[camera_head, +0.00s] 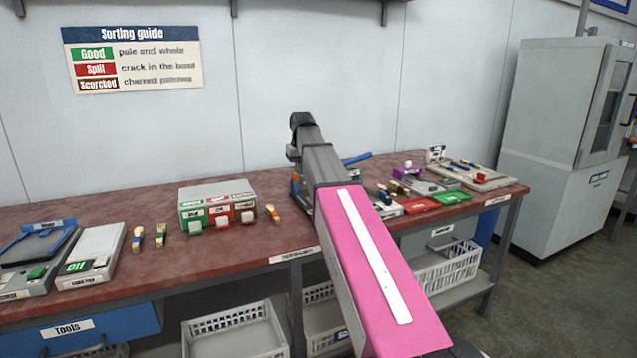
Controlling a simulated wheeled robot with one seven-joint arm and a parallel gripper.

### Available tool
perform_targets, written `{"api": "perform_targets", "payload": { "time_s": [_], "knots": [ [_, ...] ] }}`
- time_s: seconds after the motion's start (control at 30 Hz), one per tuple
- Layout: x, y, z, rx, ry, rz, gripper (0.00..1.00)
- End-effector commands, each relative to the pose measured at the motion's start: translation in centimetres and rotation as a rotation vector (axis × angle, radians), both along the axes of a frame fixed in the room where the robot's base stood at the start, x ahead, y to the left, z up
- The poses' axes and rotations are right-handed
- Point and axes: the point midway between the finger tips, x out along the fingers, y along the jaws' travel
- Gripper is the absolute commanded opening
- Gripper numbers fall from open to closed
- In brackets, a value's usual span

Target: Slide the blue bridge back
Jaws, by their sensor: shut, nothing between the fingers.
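A blue frame (48,229) with a small label stands over a dark plate on a grey device at the far left of the bench; it could be the blue bridge. A blue bar (357,158) also sticks out to the right behind my arm, and I cannot tell what it belongs to. My arm reaches over the middle of the bench and hides much of what is behind it. I cannot make out my gripper or its fingers.
On the red-brown bench (120,289) are a scale (91,257), a box with coloured labels (217,201), several small wooden pieces, a red tray (421,204) and a green tray (453,197). White baskets (235,335) stand below. A grey cabinet (560,120) stands at right.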

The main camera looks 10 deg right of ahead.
Motion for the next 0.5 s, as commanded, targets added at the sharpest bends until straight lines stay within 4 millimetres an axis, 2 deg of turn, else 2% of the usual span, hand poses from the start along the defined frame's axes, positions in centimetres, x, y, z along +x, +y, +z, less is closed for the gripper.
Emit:
{"api": "perform_targets", "payload": {
  "time_s": [0.5],
  "knots": [
    [0.0,0.0,3.6,0.0,-0.001,0.0,0.0]
  ]
}}
